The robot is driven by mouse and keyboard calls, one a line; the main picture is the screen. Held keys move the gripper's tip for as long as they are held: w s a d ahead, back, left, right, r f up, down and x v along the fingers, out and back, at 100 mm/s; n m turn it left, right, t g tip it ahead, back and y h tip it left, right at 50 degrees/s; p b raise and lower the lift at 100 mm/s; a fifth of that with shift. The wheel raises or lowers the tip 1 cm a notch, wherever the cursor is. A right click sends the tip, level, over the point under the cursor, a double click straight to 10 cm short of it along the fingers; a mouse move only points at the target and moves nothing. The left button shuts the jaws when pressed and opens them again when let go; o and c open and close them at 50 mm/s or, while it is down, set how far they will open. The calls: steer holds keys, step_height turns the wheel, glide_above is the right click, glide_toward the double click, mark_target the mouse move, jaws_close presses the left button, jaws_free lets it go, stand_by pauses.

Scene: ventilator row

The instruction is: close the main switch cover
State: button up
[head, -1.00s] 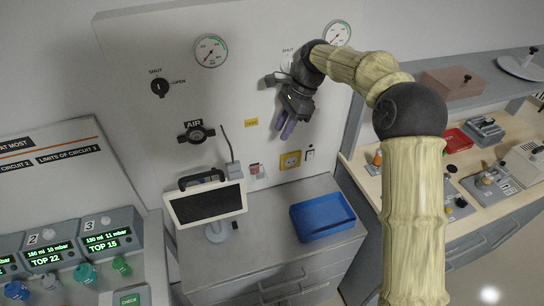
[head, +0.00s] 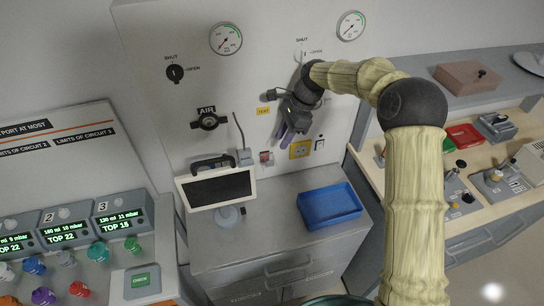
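My gripper (head: 287,136) points down in front of the grey wall panel (head: 150,60), just above and left of a yellow socket (head: 301,149). Its fingers look purplish and close together; I cannot tell whether they are open or shut. No object shows between them. A small red and white fitting (head: 266,158) sits on the panel left of the socket, and a small white-plated switch (head: 320,144) sits right of it. I cannot tell for sure which is the main switch, or how its cover stands.
A tablet-like screen (head: 219,188) and a blue tray (head: 331,206) stand on the grey cabinet below. A thin upright rod (head: 240,130) rises left of the gripper. A bench with a red tray (head: 462,137) and several devices lies right. Numbered ventilator units (head: 122,222) stand left.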

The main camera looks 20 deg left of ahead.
mark_target(270, 161)
steer(key=p+x, duration=0.2)
steer(key=x, duration=0.7)
steer(key=shift+s+a+f, duration=0.1)
steer(key=shift+f, duration=0.15)
steer(key=shift+c, duration=0.2)
jaws_close()
